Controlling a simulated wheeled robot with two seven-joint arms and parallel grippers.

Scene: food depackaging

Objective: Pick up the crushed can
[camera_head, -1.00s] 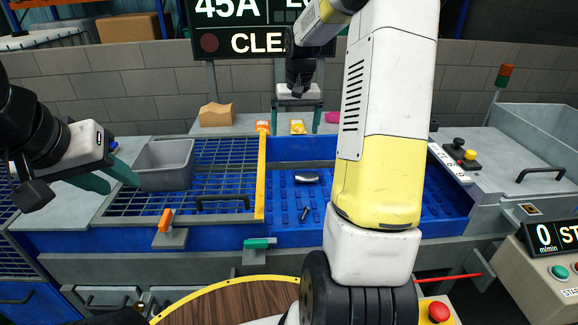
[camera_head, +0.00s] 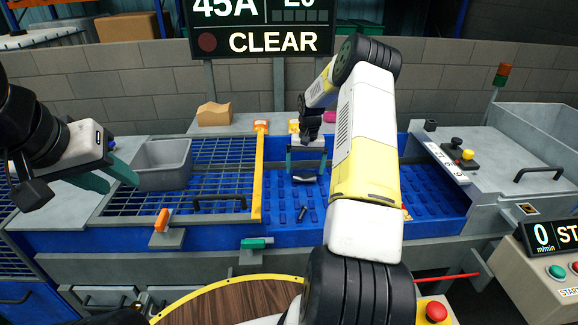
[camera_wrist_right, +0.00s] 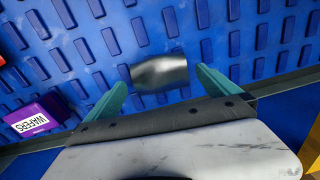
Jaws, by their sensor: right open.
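The crushed can is a grey metallic piece lying on the blue cleated belt. It shows in the right wrist view (camera_wrist_right: 158,73) and in the head view (camera_head: 305,177). My right gripper (camera_head: 305,172) is open above the belt, pointing down. In the right wrist view its teal fingers (camera_wrist_right: 160,88) stand on either side of the can, with the can ahead between them; I see no contact. My left gripper (camera_head: 112,177) is open and empty at the left, near the grey bin.
A grey bin (camera_head: 163,165) stands at the left by the blue grid (camera_head: 225,170). A yellow bar (camera_head: 260,180) divides grid from belt. A purple wafers pack (camera_wrist_right: 38,118) shows in the wrist view.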

